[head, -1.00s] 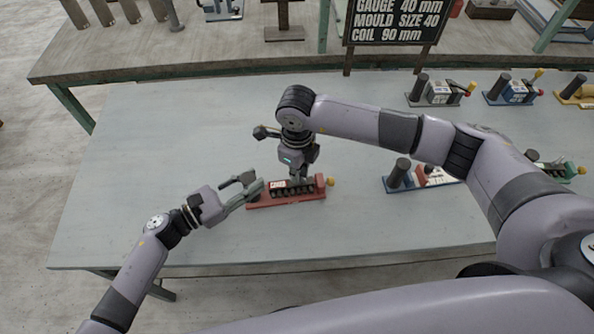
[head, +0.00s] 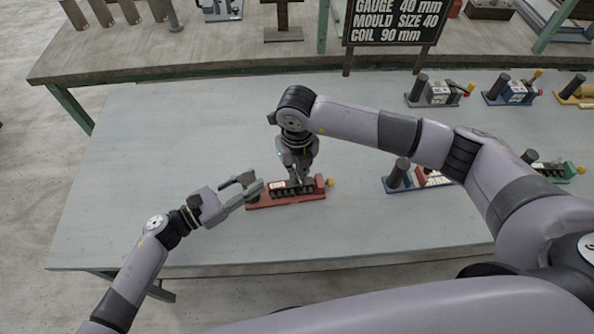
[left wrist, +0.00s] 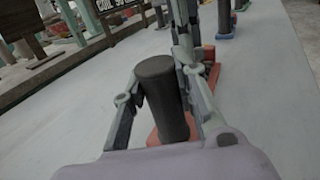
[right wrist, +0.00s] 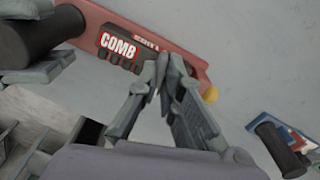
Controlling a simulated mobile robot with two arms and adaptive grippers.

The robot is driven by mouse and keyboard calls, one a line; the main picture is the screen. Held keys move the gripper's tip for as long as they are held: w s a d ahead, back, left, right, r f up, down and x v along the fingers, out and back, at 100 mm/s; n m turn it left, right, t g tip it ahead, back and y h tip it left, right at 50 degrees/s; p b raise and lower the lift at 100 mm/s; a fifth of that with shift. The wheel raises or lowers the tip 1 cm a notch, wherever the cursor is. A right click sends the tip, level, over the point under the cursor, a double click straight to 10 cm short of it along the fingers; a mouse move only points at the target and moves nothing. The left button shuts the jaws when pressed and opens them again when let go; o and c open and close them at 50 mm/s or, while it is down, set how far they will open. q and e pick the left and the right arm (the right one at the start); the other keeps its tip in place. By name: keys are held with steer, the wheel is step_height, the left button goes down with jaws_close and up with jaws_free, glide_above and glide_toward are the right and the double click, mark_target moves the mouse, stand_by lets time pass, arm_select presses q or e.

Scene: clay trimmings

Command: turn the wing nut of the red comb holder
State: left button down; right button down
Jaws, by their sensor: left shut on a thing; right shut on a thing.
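My left gripper (head: 254,187) is shut on the dark upright post (left wrist: 163,105) at the holder's left end, one finger on each side. My right gripper (head: 308,181) points down at the holder's right part. Its fingertips (right wrist: 162,72) are close together beside the dark comb slots. They hide the wing nut, which I cannot make out. A yellow knob (right wrist: 210,94) sticks out of the holder's right end.
A blue-based holder (head: 398,182) stands to the right, partly behind my right arm. A green-ended one (head: 565,170) is further right. Grey (head: 438,93), blue (head: 511,92) and yellow holders (head: 578,95) stand at the back right. A black sign (head: 394,22) stands behind. The table's left part is clear.

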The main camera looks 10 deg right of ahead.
stand_by(0.4)
steer(key=c, duration=1.8)
jaws_free()
steer(key=shift+o, duration=0.2)
steer(key=shift+r, duration=0.1)
step_height(320, 180, up, 12)
arm_select(q)
steer(key=c, duration=1.2)
jaws_free()
